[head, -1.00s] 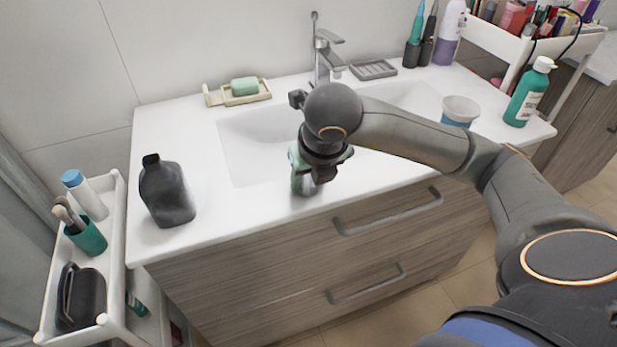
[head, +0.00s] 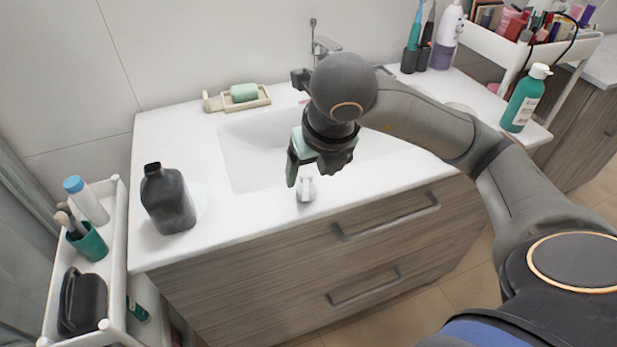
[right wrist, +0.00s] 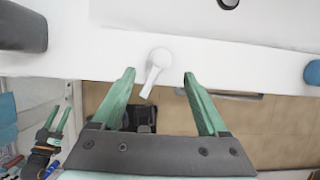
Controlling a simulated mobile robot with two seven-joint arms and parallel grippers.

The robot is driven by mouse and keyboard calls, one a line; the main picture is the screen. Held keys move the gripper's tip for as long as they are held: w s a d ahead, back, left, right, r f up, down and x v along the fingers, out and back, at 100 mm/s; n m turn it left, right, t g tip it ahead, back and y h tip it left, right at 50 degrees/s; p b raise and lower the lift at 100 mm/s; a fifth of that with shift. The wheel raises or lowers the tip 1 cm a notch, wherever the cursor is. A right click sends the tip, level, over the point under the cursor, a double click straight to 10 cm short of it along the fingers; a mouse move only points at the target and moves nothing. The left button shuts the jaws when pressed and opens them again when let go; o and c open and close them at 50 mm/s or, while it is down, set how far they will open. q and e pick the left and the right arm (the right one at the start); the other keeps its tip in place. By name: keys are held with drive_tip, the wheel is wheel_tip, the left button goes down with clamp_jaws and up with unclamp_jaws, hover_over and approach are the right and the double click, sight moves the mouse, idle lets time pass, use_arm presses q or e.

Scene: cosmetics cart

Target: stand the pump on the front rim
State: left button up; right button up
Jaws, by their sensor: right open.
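The pump (head: 306,190) is small and white. It stands upright on the front rim (head: 252,212) of the white washbasin, just above the drawer front. My right gripper (head: 309,167) is open, with green jaws above and just behind the pump in the head view. In the right wrist view the pump (right wrist: 157,62) shows between and beyond the open fingertips of the right gripper (right wrist: 159,76), with visible gaps on both sides.
A dark bottle (head: 168,200) stands on the counter at the left. A soap dish (head: 240,102) and faucet (head: 327,46) are at the back. A green bottle (head: 524,98) stands at the right. A white side cart (head: 116,240) is at the left. The front rim around the pump is clear.

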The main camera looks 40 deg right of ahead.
use_arm(q)
drive_tip(key=shift+s+a+r+p, duration=0.4)
drive_tip(key=shift+s+a+p, duration=0.35)
drive_tip(key=shift+p, duration=0.25)
use_arm(e)
drive_tip(key=v, duration=0.5)
drive_tip(key=shift+s+r, duration=0.15)
drive_tip(key=shift+r, duration=0.2)
use_arm(q)
drive_tip(key=shift+w, duration=0.1)
